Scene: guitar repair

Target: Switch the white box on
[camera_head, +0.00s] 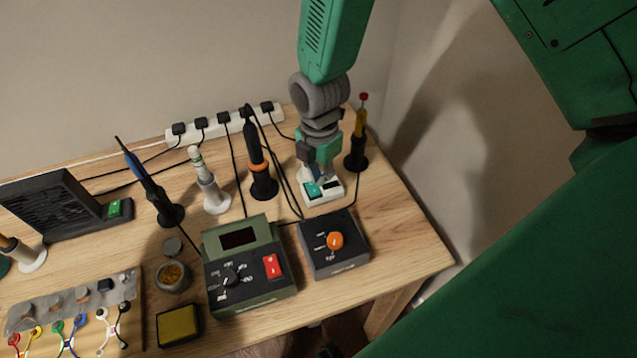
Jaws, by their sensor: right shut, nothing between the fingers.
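The white box (334,193) is small and sits on the wooden table, behind the dark box with the orange knob. A teal rocker switch shows on its left part and a dark mark on its right part. My right gripper (317,184) points down from above and is shut and empty. Its fingertips are at the top of the white box, over or against the teal switch; I cannot tell whether they touch. The fingers partly hide the box's top. My left gripper is not in view.
A dark box with an orange knob (335,241) and a green station with a red switch (272,266) stand in front. Soldering tools stand left (263,188) and right (356,160) of the gripper. A power strip (222,125) with cables lies behind. The table's right corner is clear.

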